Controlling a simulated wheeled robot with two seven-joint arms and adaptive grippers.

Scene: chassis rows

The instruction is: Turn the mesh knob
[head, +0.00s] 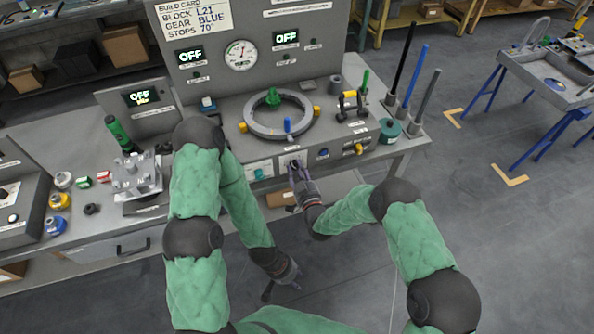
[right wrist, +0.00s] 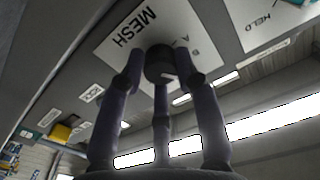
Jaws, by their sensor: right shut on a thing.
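The mesh knob (right wrist: 160,62) is a dark round knob on a white plate marked MESH (right wrist: 130,30), with small letters beside it. The plate sits on the bench's front panel, left of a blue knob in the head view. My right gripper (head: 296,170) is at this plate, and its purple-grey fingers (right wrist: 160,85) are closed around the mesh knob in the right wrist view. The fingers hide part of the knob, and I cannot tell which letter it points to. My left gripper (head: 283,289) hangs low in front of the bench, empty, fingers apart.
A grey ring with a green knob (head: 273,97) stands on the bench above the panel. Upright rods (head: 415,75) and a teal roll (head: 389,131) stand at its right end. A metal block fixture (head: 137,177) is at left.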

